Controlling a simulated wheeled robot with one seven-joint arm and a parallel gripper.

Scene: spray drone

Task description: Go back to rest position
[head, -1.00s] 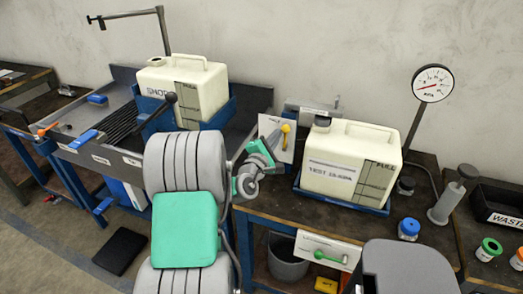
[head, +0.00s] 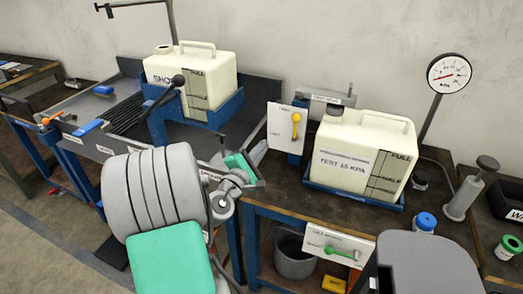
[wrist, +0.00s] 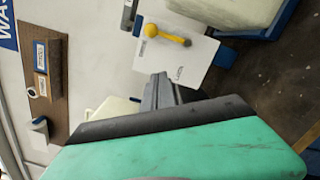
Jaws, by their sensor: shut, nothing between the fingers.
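My arm (head: 165,200), grey and green, stands in the front left of the head view, folded in front of the benches. My gripper (head: 258,152) is beside the left end of the middle bench, left of a white plate with a yellow lever (head: 296,124), and looks empty. In the wrist view my gripper (wrist: 163,92) has its dark fingers together with nothing between them. The yellow lever (wrist: 168,37) shows beyond the fingertips there, apart from them. Part of the gripper in the head view is hidden behind the wrist.
A white tank labelled TEST (head: 365,150) sits in a blue tray on the bench. Another white tank (head: 195,78) stands in a blue cradle at left. A gauge (head: 449,74), a green lever (head: 342,253) and a grey bucket (head: 295,258) are at right and below.

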